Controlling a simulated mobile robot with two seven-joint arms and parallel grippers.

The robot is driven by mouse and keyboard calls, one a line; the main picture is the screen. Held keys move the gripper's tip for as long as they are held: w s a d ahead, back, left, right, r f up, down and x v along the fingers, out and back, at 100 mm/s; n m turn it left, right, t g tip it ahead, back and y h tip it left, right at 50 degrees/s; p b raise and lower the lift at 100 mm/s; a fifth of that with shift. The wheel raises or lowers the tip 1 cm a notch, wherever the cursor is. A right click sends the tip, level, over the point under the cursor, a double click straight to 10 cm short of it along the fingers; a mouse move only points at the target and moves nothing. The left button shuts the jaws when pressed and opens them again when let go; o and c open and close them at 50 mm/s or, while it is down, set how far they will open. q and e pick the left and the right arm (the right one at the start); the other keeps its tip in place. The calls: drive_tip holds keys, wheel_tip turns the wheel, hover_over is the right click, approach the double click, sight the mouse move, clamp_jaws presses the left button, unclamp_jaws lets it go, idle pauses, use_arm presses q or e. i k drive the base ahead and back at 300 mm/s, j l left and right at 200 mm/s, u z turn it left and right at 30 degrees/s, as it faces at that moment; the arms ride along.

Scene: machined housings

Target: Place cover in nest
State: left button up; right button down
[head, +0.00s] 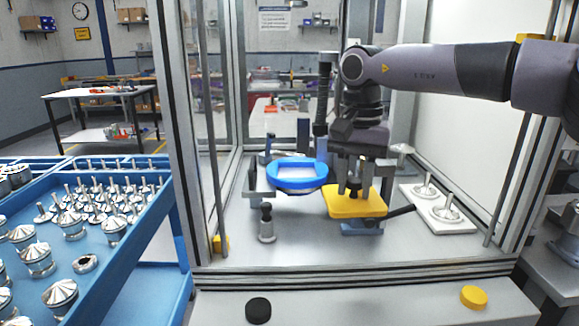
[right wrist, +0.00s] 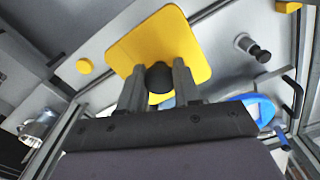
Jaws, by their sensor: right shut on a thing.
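The square yellow plate with rounded corners, apparently the cover (head: 356,203), is at the middle of the enclosure in the head view. It also shows in the right wrist view (right wrist: 186,47). My right gripper (head: 354,187) is above it, with its fingers shut on a dark round knob (right wrist: 160,77) at the plate. A blue block (head: 362,229), possibly the nest, shows partly below the plate. The plate hides its top, and I cannot tell whether they touch. My left gripper is not in view.
A blue round piece with a pale rectangular middle (head: 298,184) stands left of the plate. A small grey post (head: 266,224) is in front of it. A white plate (head: 446,222) with two stemmed metal parts lies right. Enclosure frames border the workspace. A blue cart (head: 150,228) holds metal parts.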

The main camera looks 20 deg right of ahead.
sight(298, 175)
drive_tip(key=i, duration=1.1)
